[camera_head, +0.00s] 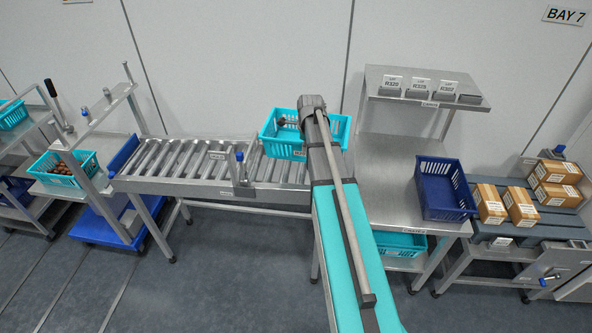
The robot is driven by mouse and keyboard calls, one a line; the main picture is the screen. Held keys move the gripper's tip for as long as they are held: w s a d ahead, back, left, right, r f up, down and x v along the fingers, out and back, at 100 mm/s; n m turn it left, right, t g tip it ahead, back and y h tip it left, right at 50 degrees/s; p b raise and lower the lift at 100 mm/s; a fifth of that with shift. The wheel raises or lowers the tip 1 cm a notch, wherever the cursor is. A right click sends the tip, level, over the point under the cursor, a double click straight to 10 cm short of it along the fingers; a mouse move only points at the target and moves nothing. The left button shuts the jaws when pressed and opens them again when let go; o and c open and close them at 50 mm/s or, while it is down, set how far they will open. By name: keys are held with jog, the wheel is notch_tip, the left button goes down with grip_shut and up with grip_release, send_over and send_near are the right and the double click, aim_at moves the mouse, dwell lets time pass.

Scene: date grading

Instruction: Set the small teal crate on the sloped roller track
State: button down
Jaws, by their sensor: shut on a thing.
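The small teal crate (283,149) is upright at the right end of the roller track (190,187), beside the steel bench. My gripper (304,112) is at the crate, shut on it, with my arm crossing over the crate's middle. The fingertips are mostly hidden by the wrist and crate. Whether the crate's base touches the rollers or is just above them, I cannot tell. The left part of the track shows bare rollers, with a small upright post with a blue knob (239,157) at its front rail.
A teal crate of dates (63,181) sits on the left stand. A steel bench (388,192) with a raised shelf stands right of my arm. It bears a dark blue crate (444,207) at its right edge. Cardboard boxes (520,207) lie farther right. Another teal crate (400,245) is below the bench.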

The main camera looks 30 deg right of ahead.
aim_at(292, 154)
jog(key=shift+n, duration=0.5)
jog(key=w+f, duration=0.1)
jog(key=w, duration=0.1)
jog(key=w+a+b, duration=0.1)
jog(key=w, duration=0.2)
jog(key=w+f+b, duration=0.1)
jog(key=w, duration=0.1)
jog(key=shift+w+a+f, duration=0.15)
jog(key=shift+a+f, duration=0.2)
jog(key=shift+f, duration=0.15)
notch_tip(292, 154, down, 6)
jog(key=b, duration=0.6)
jog(key=shift+f+b, duration=1.85)
jog(key=shift+b, duration=0.15)
